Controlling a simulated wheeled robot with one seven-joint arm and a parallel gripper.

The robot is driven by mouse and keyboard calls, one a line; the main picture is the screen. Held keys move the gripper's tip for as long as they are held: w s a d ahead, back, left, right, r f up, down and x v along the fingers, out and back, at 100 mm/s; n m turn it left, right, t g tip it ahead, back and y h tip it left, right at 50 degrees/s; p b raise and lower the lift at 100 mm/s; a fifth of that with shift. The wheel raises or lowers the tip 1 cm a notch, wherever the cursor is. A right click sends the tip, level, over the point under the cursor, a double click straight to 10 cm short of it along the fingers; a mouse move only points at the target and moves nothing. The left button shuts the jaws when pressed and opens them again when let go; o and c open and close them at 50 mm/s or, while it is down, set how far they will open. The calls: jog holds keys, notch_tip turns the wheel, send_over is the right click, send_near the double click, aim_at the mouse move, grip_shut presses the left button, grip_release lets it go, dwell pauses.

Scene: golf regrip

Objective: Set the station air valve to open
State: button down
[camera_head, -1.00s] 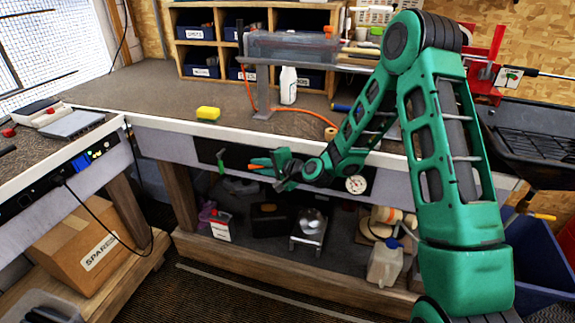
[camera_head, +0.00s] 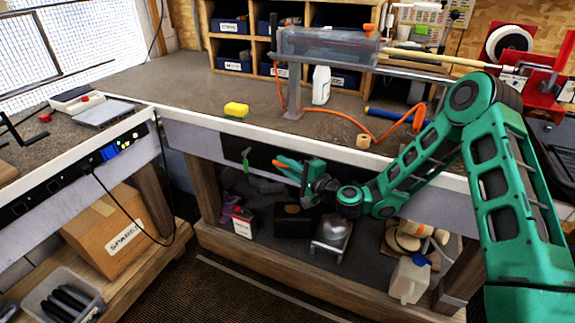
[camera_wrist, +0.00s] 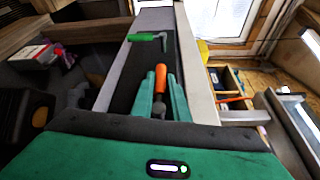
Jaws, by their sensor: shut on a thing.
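An orange lever handle (camera_wrist: 160,76) stands out from the dark panel under the bench. My gripper (camera_wrist: 162,92) is shut on it, one finger on each side. In the head view my gripper (camera_head: 287,165) is at the bench front, with a little orange showing at its fingertips. A green lever (camera_wrist: 147,37) sits on the same panel, apart from my gripper; in the head view this lever (camera_head: 246,160) hangs left of my gripper. No label shows which lever is the station air valve. The valve body behind the orange handle is mostly hidden.
The bench top (camera_head: 180,90) overhangs the panel and carries a yellow sponge (camera_head: 236,110), a white bottle (camera_head: 321,85) and an orange hose (camera_head: 345,118). Below, a shelf holds a red-and-white can (camera_head: 243,222) and a white jug (camera_head: 409,279). A wooden leg (camera_head: 204,188) stands left.

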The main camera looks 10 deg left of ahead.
jog(key=shift+w+r, duration=0.2)
jog(key=shift+w, duration=0.05)
jog(key=c, duration=1.8)
grip_release()
jog(key=shift+f, duration=0.1)
jog(key=shift+o, duration=0.3)
jog(key=shift+s+f, duration=0.1)
jog(key=v, duration=1)
jog(key=shift+d, duration=0.25)
jog(key=shift+s, duration=0.15)
